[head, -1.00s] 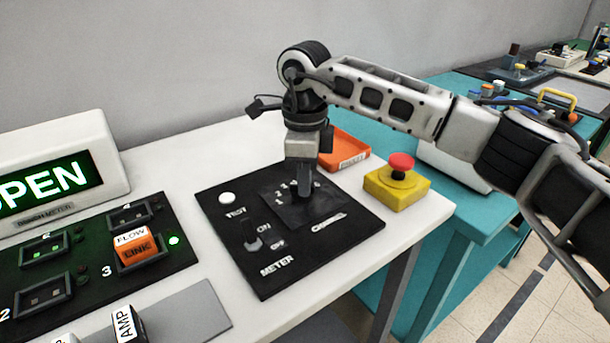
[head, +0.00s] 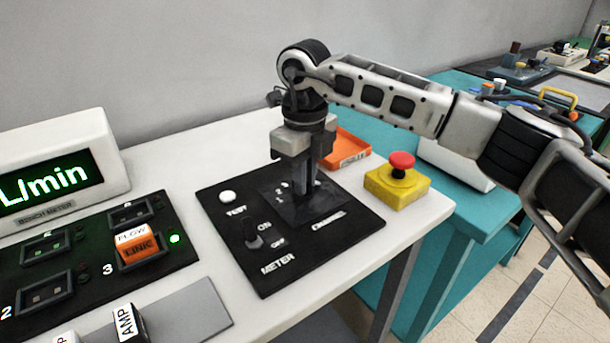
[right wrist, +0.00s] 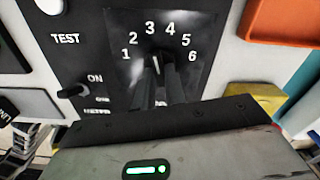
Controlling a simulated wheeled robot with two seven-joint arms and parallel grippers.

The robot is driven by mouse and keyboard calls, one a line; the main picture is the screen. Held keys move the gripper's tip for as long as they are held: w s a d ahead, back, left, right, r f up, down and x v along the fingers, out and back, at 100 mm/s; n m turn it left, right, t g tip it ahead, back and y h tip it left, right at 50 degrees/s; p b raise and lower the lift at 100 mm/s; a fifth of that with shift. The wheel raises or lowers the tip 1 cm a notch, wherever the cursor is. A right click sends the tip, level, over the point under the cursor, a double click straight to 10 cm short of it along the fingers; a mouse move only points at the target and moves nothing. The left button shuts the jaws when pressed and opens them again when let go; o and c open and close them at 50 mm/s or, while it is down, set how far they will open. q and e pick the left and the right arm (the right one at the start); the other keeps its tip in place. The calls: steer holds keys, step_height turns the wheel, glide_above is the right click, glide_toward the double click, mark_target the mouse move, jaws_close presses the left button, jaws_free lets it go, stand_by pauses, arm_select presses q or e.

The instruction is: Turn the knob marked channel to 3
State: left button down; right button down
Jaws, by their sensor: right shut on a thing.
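The channel knob (right wrist: 156,66) is between the fingers of my right gripper, on the black panel (head: 228,268). In the right wrist view its white pointer line points up, close to the printed 3. The numbers 1 to 6 arc around it. My right gripper (head: 307,208) is shut on the knob from above; it also shows in the right wrist view (right wrist: 160,80). In the head view the fingers hide most of the knob and some numbers. My left gripper is not in view.
On the same panel are a white TEST button (head: 227,197) and a METER switch (head: 253,233). A yellow box with a red button (head: 402,163) and an orange tray (head: 345,149) stand nearby. The green display (head: 45,187) reads "L/min".

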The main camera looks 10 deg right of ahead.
stand_by(0.3)
steer(key=c, duration=1.5)
jaws_free()
steer(key=shift+o, duration=0.2)
step_height(320, 180, up, 16)
steer(key=shift+p, duration=0.3)
